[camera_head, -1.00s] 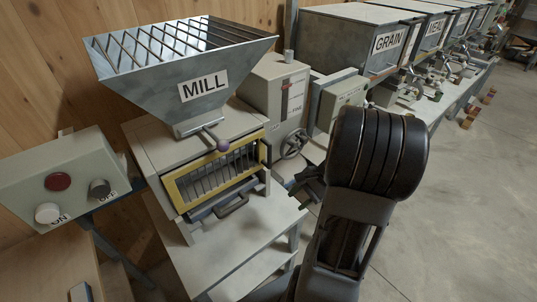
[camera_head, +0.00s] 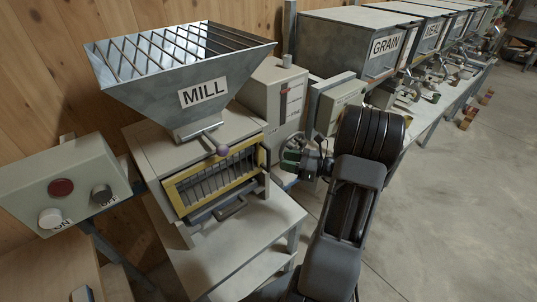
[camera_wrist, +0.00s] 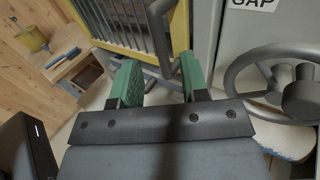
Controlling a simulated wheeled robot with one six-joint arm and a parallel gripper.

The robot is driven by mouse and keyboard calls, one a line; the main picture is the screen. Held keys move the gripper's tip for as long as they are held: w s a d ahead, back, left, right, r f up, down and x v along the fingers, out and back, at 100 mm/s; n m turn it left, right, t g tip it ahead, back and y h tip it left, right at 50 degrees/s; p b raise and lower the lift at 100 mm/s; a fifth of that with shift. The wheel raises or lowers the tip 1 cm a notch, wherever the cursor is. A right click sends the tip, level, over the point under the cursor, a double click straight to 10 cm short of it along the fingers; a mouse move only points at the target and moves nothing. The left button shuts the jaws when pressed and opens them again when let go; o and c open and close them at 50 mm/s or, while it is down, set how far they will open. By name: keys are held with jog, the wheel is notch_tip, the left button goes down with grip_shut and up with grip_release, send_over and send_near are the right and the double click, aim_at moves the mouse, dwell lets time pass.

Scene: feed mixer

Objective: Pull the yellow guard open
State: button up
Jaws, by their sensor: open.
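The yellow guard (camera_head: 212,183) is a yellow frame with dark bars on the front of the mill, below the hopper. It appears closed against the mill's front. In the wrist view, its barred part (camera_wrist: 115,22) shows at the top, ahead of the fingers. A grey bar (camera_wrist: 158,28) stands in front of its edge there; I cannot tell what it belongs to. My gripper (camera_head: 295,160) has green fingers and is just right of the guard, apart from it. In the wrist view, my gripper (camera_wrist: 160,78) is open, with nothing clearly held between the fingers.
A grey handwheel (camera_wrist: 280,80) is close on the right of my gripper in the wrist view. An ON/OFF box (camera_head: 65,185) stands left. Open floor lies right.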

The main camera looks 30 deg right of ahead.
aim_at(268, 169)
jog(key=p+x, duration=0.1)
jog(key=x, duration=0.5)
jog(key=shift+w+a, duration=0.25)
jog(key=shift+f, duration=0.1)
jog(key=shift+c, duration=0.3)
grip_shut()
